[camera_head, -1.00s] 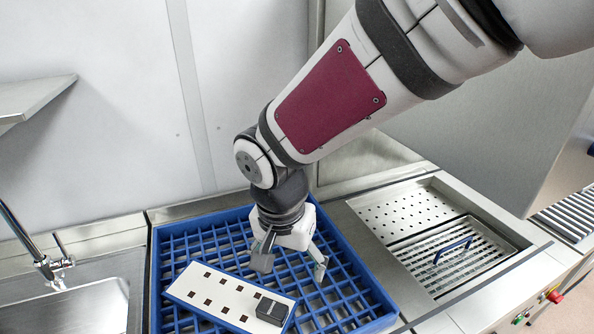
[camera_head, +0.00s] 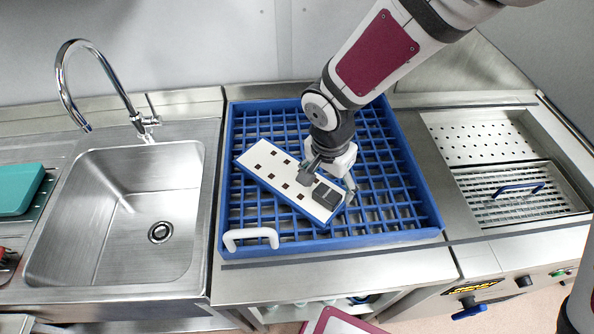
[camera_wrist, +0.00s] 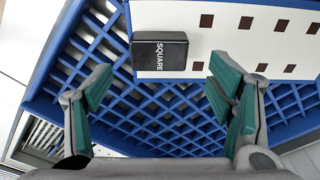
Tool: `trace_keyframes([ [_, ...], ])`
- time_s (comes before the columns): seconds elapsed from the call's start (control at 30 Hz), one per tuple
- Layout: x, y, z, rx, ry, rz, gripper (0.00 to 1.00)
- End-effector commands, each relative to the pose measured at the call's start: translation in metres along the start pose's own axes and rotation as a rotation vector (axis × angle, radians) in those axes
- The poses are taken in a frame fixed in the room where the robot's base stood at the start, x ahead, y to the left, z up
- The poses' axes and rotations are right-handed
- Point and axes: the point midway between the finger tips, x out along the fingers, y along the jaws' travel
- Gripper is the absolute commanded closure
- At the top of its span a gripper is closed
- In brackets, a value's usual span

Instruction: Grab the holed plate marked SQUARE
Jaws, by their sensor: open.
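The holed plate (camera_head: 278,168) is white with rows of dark square holes and lies slanted on the blue crate. A black block (camera_head: 327,196) sits on its right end; in the wrist view the block (camera_wrist: 160,58) bears the word SQUARE. My gripper (camera_head: 329,184) is open, over the block end of the plate. In the wrist view its green-padded fingers (camera_wrist: 157,80) are spread, one to the left and one to the right of the block, with gaps on both sides. Its height above the block is hard to judge.
The blue crate (camera_head: 232,190) has a gridded floor and raised rims, with a white curved handle (camera_head: 250,235) at its front left. A steel sink (camera_head: 120,220) with a tap is at left. A perforated drain tray (camera_head: 490,140) with a blue-handled grate is at right.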

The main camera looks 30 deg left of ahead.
Motion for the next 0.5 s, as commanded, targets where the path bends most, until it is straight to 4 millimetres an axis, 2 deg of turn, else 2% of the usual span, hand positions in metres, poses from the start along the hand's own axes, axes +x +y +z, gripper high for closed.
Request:
trace_keyframes([
  [0.3, 0.039, 0.001, 0.006, -0.001, -0.002, 0.002, 0.25],
  [0.5, 0.047, 0.001, 0.005, -0.001, -0.001, 0.001, 0.25],
])
